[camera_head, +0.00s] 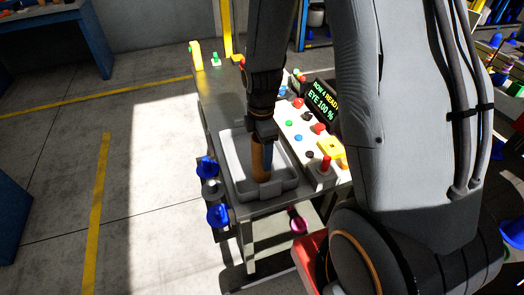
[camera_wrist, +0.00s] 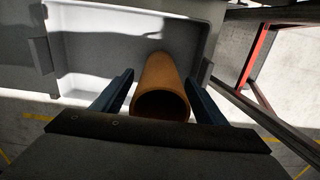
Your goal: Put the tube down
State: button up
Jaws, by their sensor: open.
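The tube (camera_head: 260,160) is brown and hollow. It stands roughly upright inside a grey tray (camera_head: 285,188) on the table. In the wrist view the tube (camera_wrist: 162,90) shows its open end between the two blue fingers, with the tray wall (camera_wrist: 130,20) beyond it. My gripper (camera_head: 263,160) is open, with one finger on each side of the tube. A gap shows between the tube and each finger in the wrist view. The tube's lower end and its contact with the tray floor are hard to make out.
A panel with coloured buttons (camera_head: 298,138) and a lit display (camera_head: 322,97) lie right of the tray. Blue bobbins (camera_head: 217,215) sit at the table's left front edge. The metal tabletop behind the tray (camera_head: 222,95) is mostly clear. The floor on the left is open.

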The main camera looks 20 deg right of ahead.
jog(key=shift+r, duration=0.1)
notch_tip(320, 180, up, 12)
jog(key=b, duration=0.2)
jog(key=s+f+m+t, duration=0.1)
jog(key=s+m, duration=0.8)
jog(key=m, duration=0.8)
jog(key=shift+s+f+m, duration=0.2)
jog(key=shift+f+m, duration=0.2)
